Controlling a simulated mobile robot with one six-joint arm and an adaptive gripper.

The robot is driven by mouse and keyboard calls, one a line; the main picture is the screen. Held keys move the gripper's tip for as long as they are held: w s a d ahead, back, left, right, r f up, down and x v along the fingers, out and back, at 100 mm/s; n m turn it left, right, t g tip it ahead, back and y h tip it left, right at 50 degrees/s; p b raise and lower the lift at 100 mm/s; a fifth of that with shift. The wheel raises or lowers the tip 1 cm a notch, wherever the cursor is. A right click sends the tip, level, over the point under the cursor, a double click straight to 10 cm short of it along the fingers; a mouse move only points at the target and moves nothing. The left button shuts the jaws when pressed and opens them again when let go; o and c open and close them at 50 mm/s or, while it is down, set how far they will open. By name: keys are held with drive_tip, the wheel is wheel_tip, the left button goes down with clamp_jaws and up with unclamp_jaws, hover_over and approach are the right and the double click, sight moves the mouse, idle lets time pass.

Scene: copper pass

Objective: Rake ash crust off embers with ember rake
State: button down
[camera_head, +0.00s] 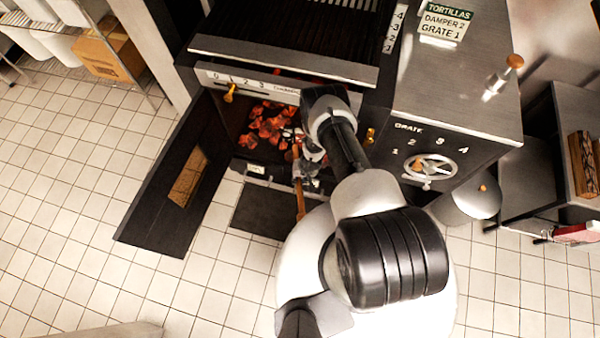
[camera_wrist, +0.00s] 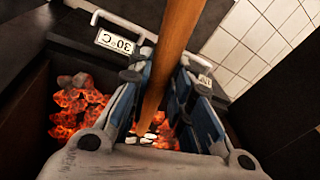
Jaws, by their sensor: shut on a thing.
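The ember rake's wooden handle (camera_wrist: 174,52) runs between the fingers of my gripper (camera_wrist: 165,110), which is shut on it. In the head view the handle (camera_head: 299,190) slopes down out of the firebox, with my gripper (camera_head: 306,168) at the firebox mouth. The rake's head is hidden. Glowing orange embers (camera_head: 268,122) lie in the open firebox, left of my gripper; they also show in the wrist view (camera_wrist: 75,106). Pale grey pieces (camera_wrist: 150,135), perhaps ash crust, show between my fingers in the wrist view.
The firebox door (camera_head: 160,200) stands open at the left. A grill grate (camera_head: 300,35) lies above the firebox. A handwheel (camera_head: 431,168) and a brass knob (camera_head: 370,136) are on the right front. A dark plate (camera_head: 262,212) lies on the floor in front. Tiled floor is clear at left.

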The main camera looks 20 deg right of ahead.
drive_tip(key=shift+s+a+r+p, duration=0.1)
drive_tip(key=shift+s+a+p, duration=0.65)
drive_tip(key=shift+p, duration=0.85)
drive_tip(key=shift+s+a+p, duration=0.4)
drive_tip(key=shift+s+p, duration=0.55)
drive_tip(key=shift+p, duration=0.6)
drive_tip(key=s+a, duration=0.1)
drive_tip(key=s, duration=0.1)
drive_tip(key=s+a, duration=0.2)
drive_tip(key=shift+f, duration=0.2)
drive_tip(key=shift+r, duration=0.1)
